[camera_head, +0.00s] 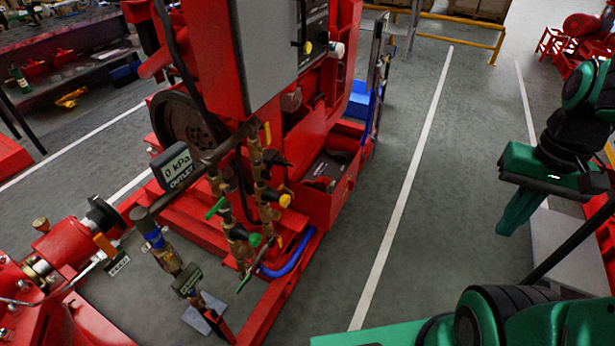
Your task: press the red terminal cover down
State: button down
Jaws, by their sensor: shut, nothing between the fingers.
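The red terminal cover (321,183) appears as a small red piece at the near end of a dark battery (330,166). The battery sits in an open red box on the right side of the red pumpset. The cover is small in view, and I cannot tell whether it is raised or down. My gripper (507,228) is green, at the right of the head view, pointing down. It is shut and empty, well to the right of the battery box and apart from it.
A grey control cabinet (268,45) stands above and left of the battery. Brass valves and pipes (262,185) rise in front of the box. A blue hose (290,258) runs low. The grey floor (430,215) between pumpset and gripper is clear.

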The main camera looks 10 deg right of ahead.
aim_at(320, 181)
jog(key=u, duration=0.1)
jog(key=i, duration=0.9)
jog(key=z, duration=0.05)
